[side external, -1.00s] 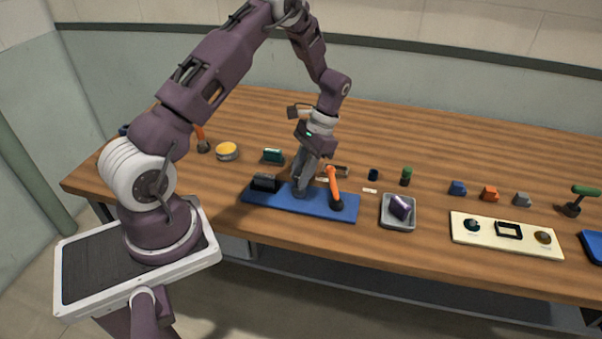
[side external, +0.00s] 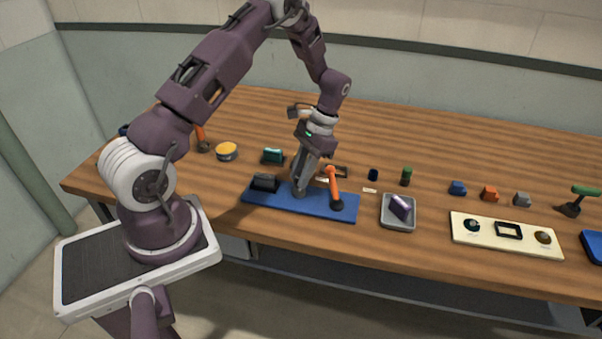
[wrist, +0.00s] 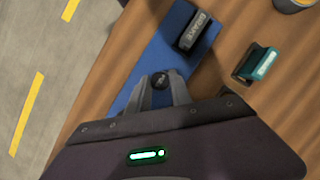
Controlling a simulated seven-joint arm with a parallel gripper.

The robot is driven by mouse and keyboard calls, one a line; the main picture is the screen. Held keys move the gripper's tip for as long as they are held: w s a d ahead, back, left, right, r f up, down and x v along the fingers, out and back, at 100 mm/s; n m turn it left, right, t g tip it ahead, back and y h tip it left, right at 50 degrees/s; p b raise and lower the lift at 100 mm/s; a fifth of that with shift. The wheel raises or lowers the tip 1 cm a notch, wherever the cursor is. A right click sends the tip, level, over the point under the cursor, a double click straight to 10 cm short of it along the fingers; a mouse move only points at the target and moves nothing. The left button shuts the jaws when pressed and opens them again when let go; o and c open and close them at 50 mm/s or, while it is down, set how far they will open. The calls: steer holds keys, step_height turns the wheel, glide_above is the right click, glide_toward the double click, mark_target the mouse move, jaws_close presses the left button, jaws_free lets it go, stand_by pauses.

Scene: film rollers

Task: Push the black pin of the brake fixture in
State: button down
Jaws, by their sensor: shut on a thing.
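The brake fixture is a blue base plate (side external: 270,203) near the table's front edge, also in the wrist view (wrist: 172,40). It bears a black block (side external: 265,182) with white lettering (wrist: 197,32) and an orange lever (side external: 334,188) on a dark foot. My gripper (side external: 299,189) points down onto the plate between block and lever. In the wrist view my gripper (wrist: 160,88) is shut on a round black pin (wrist: 160,79), whose top shows between the grey fingers. The pin's lower part is hidden, so its depth cannot be told.
A teal block (side external: 273,156) and a yellow-topped tin (side external: 227,151) stand behind the plate. A grey tray (side external: 398,224) with a purple part lies to the right. A cream panel (side external: 475,238) lies farther right.

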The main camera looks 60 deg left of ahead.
steer(key=shift+f, duration=0.85)
steer(key=c, duration=1.2)
jaws_free()
steer(key=shift+o, duration=0.2)
steer(key=s+d+r+t, duration=0.15)
steer(key=d+r, duration=0.25)
steer(key=r, duration=0.8)
steer(key=d+r+t, duration=0.3)
steer(key=d+r, duration=0.2)
steer(key=r, duration=0.7)
steer(key=s+d+r+t, duration=0.2)
steer(key=s+d, duration=0.2)
steer(key=s, duration=0.4)
steer(key=s+d+r+t, duration=0.3)
steer(key=s, duration=0.6)
steer(key=shift+s+d+r+t, duration=0.15)
steer(key=shift+d+r+t, duration=0.05)
steer(key=shift+d+t, duration=0.15)
